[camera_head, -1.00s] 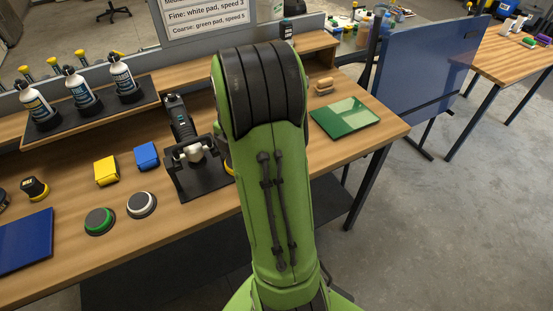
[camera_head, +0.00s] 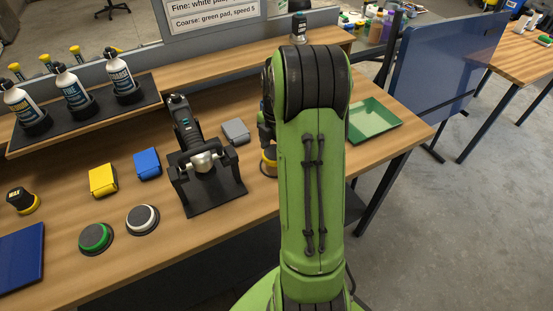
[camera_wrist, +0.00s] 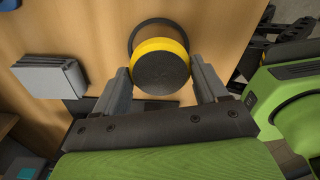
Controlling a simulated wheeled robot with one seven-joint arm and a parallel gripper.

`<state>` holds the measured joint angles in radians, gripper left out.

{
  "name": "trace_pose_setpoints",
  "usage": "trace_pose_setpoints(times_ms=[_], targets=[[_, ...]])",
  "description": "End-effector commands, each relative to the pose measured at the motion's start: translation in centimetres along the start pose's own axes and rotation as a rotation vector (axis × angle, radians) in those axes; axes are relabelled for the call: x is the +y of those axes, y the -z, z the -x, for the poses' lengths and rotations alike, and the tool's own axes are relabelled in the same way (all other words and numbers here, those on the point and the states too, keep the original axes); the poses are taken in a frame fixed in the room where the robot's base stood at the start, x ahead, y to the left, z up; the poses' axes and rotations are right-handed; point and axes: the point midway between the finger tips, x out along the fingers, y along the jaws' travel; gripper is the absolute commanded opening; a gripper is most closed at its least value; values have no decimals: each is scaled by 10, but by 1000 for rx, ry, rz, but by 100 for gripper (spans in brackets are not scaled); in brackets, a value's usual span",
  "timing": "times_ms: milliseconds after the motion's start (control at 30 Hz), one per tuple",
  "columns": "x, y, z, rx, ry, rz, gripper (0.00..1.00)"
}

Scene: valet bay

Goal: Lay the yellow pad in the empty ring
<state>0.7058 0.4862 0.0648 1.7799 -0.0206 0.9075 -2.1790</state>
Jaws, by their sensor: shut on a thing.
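The yellow pad (camera_wrist: 160,45), round with a dark disc face (camera_wrist: 161,72) toward the camera, sits between the two fingers of my gripper (camera_wrist: 163,77) in the wrist view. My gripper is shut on it. A thin black empty ring (camera_wrist: 158,20) shows on the wood just beyond the pad, offset toward the top of the picture; its near part is hidden by the pad. I cannot tell the height of the pad above it. In the head view a bit of the yellow pad (camera_head: 268,165) shows left of my arm, which hides most of the gripper.
On the bench (camera_head: 105,262) are a green pad (camera_head: 95,236) and a white pad (camera_head: 142,218) in dark bases, a polisher in a black stand (camera_head: 212,190), yellow (camera_head: 103,180) and blue (camera_head: 147,163) blocks, a grey block (camera_head: 236,131) and a green tray (camera_head: 374,118).

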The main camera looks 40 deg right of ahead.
Motion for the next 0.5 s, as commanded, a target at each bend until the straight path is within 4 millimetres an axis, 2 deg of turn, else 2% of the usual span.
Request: trace_pose_setpoints(times_ms=[33,133,500], targets=[[-1,0,-16,3,4,-1,40],[0,-1,-32,2,2,-1,40],[0,-2,-37,0,1,0,40]])
